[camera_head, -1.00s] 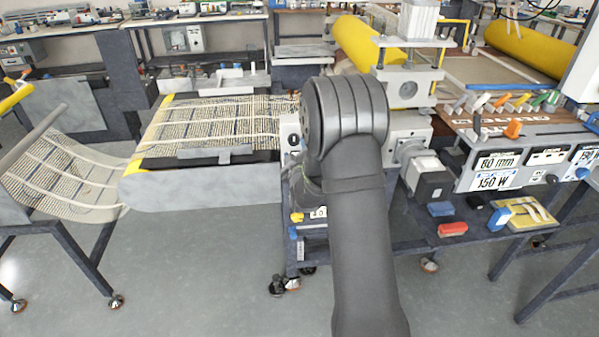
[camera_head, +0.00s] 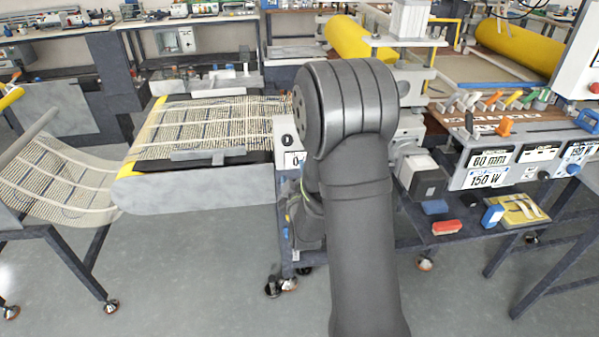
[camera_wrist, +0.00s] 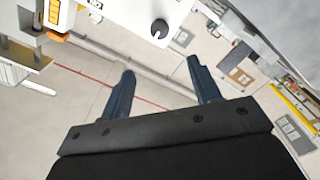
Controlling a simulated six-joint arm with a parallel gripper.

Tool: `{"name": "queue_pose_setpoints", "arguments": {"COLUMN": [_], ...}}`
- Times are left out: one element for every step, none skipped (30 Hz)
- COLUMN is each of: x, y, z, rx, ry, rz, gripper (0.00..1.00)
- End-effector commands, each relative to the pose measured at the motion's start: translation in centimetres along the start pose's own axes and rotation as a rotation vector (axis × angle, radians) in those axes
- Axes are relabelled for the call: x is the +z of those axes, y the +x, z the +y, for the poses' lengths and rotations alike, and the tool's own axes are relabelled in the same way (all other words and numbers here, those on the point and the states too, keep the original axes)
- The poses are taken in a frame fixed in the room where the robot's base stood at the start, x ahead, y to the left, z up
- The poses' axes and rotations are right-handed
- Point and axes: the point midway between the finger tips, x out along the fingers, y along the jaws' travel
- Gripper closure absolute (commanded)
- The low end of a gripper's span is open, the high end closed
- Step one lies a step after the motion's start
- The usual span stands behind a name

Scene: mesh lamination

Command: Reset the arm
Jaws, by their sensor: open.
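My gripper (camera_wrist: 161,68) shows in the wrist view. Its two dark blue fingers stand wide apart, with nothing between them. Pale floor with a red line lies far behind them. In the head view my own arm rises in the middle foreground and hides the gripper. The mesh sheet (camera_head: 205,128), beige with dark lines, lies flat on the feed table (camera_head: 215,192) left of the arm. The laminating machine (camera_head: 411,84) stands partly hidden behind my arm.
A control panel (camera_head: 490,181) reads 60 mm and 150 W. Below it, a red block (camera_head: 446,228), a blue block (camera_head: 493,216) and a yellow tray (camera_head: 530,216) rest on a shelf. A yellow roll (camera_head: 346,38) lies behind.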

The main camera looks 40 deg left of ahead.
Motion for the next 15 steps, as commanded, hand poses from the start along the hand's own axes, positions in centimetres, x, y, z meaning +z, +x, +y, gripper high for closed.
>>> {"name": "queue_pose_setpoints", "arguments": {"x": [0.0,0.0,0.0,0.0,0.0,0.0,0.0,0.0,0.0,0.0,0.0,0.0,0.0,0.0,0.0], "y": [0.0,0.0,0.0,0.0,0.0,0.0,0.0,0.1,0.2,0.3,0.5,0.9,1.2,1.6,2.3], "z": [0.0,0.0,0.0,0.0,0.0,0.0,0.0,0.0,0.0,0.0,0.0,0.0,0.0,0.0,0.1], "rx": [0.0,0.0,0.0,0.0,0.0,0.0,0.0,0.0,0.0,0.0,0.001,0.002,0.002,0.002,0.002], "ry": [0.0,0.0,0.0,0.0,0.0,0.0,0.0,0.0,0.0,0.0,0.0,0.0,0.0,0.0,0.0], "rz": [0.0,0.0,0.0,0.0,0.0,0.0,0.0,0.0,0.0,0.0,0.0,0.001,0.001,0.001,0.001], "gripper": [0.43,0.43,0.43,0.43,0.43,0.43,0.43,0.43,0.43,0.43,0.43,0.43,0.43,0.43,0.43]}}
